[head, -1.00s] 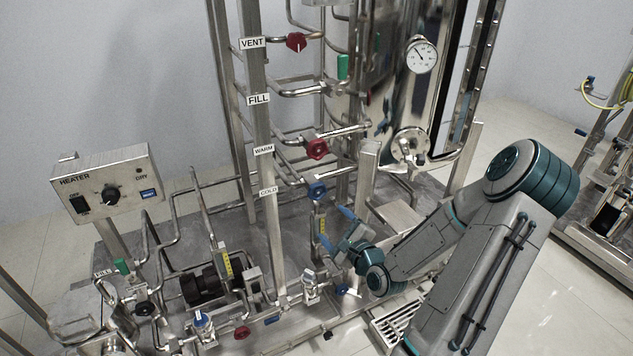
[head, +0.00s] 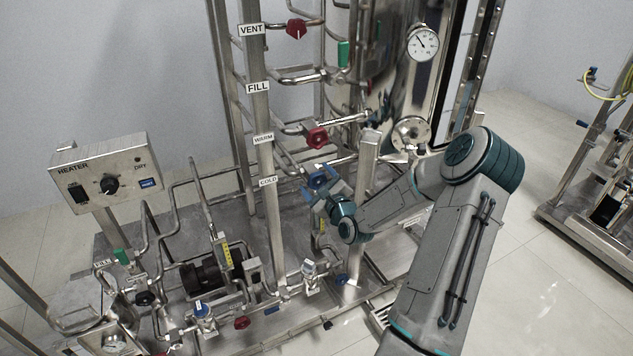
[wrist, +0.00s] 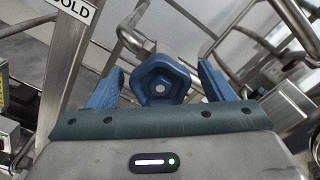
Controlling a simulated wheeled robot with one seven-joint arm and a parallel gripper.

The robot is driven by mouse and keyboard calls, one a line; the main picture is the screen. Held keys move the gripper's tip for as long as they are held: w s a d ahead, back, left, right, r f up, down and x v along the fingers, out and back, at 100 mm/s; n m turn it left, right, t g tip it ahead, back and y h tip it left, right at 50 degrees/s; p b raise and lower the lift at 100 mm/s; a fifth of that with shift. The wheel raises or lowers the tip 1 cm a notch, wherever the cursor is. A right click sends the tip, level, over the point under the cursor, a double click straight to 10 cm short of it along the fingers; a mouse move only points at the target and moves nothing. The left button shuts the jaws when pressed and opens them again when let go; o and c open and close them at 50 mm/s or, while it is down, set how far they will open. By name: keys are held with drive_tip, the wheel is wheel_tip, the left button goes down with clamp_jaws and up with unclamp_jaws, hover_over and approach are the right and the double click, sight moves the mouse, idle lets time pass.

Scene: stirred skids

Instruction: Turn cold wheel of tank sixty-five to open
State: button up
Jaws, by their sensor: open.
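The blue cold wheel (head: 318,181) sits on a pipe beside the COLD label (head: 268,182) in the head view. In the wrist view the blue wheel (wrist: 160,80) faces me, with a pale centre hub. My gripper (head: 322,194) is at the wheel in the head view. Its blue fingers stand apart on the left and right of the wheel in the wrist view (wrist: 160,86). The fingers are open, with a gap visible on each side of the wheel. I cannot tell whether the wheel is between the fingertips in depth. The COLD label (wrist: 76,8) is partly cut off there.
The red warm wheel (head: 317,138) is just above, and a red vent wheel (head: 296,28) is higher. A steel post (head: 368,170) stands right of the wheel. Pipes and valves crowd the skid's lower left. Bare floor (head: 510,290) lies to the right.

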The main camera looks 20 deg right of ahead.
drive_tip(key=shift+w, duration=0.3)
drive_tip(key=c, duration=1)
drive_tip(key=shift+o, duration=0.2)
